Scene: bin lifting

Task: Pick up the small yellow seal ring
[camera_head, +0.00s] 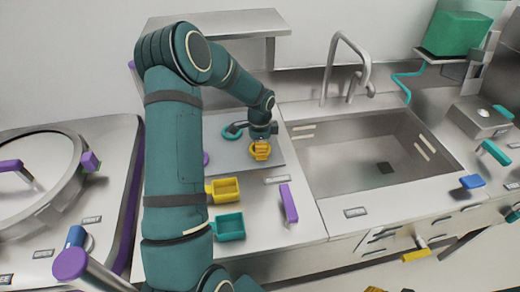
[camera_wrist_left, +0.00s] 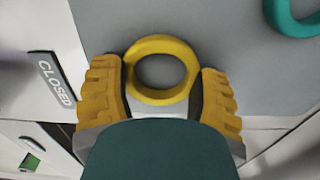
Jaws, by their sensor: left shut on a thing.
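The small yellow seal ring (camera_wrist_left: 160,45) lies between the two yellow fingers of my left gripper (camera_wrist_left: 161,70) in the left wrist view. The fingers touch its left and right sides, and the gripper is shut on it. In the head view my left gripper (camera_head: 260,150) hangs over the grey panel of the worktop; the ring cannot be told from the yellow fingers there. I cannot tell whether the ring is clear of the panel.
A teal ring (camera_head: 232,131) lies left of the gripper, also in the wrist view (camera_wrist_left: 296,18). A purple ring (camera_head: 206,158) is partly behind my arm. A yellow bin (camera_head: 224,190), a teal bin (camera_head: 229,226) and a purple handle (camera_head: 288,203) stand nearer. A sink (camera_head: 345,205) is right.

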